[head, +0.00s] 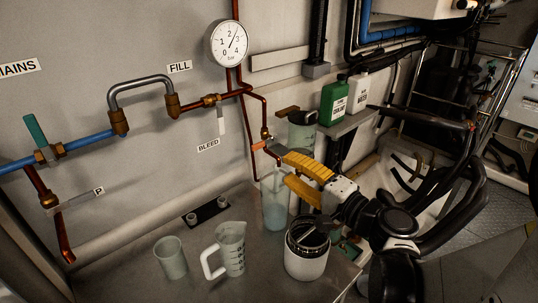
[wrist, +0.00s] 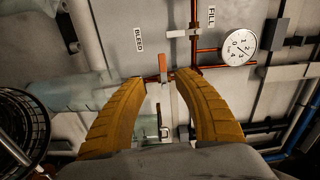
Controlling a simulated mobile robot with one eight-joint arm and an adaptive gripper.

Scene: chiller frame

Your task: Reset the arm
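My gripper (head: 284,168) has two yellow fingers and reaches left toward the wall pipes, above the bench. In the wrist view the fingers (wrist: 161,78) stand apart with a clear gap, and nothing is clasped between them. A small orange-red lever (wrist: 163,67) on a valve shows in that gap, just beyond the tips. In the head view the lever (head: 258,146) sits at the lower end of the copper pipe, just left of the fingertips. I cannot tell whether a finger touches it. My dark arm comes in from the right.
A clear vessel (head: 275,205) stands under the pipe end, close below my fingers. A white-handled jug (head: 230,250), a cup (head: 170,258) and a white tub (head: 306,252) stand on the bench. A gauge (head: 229,43), green bottle (head: 333,101) and white bottle (head: 358,91) are behind.

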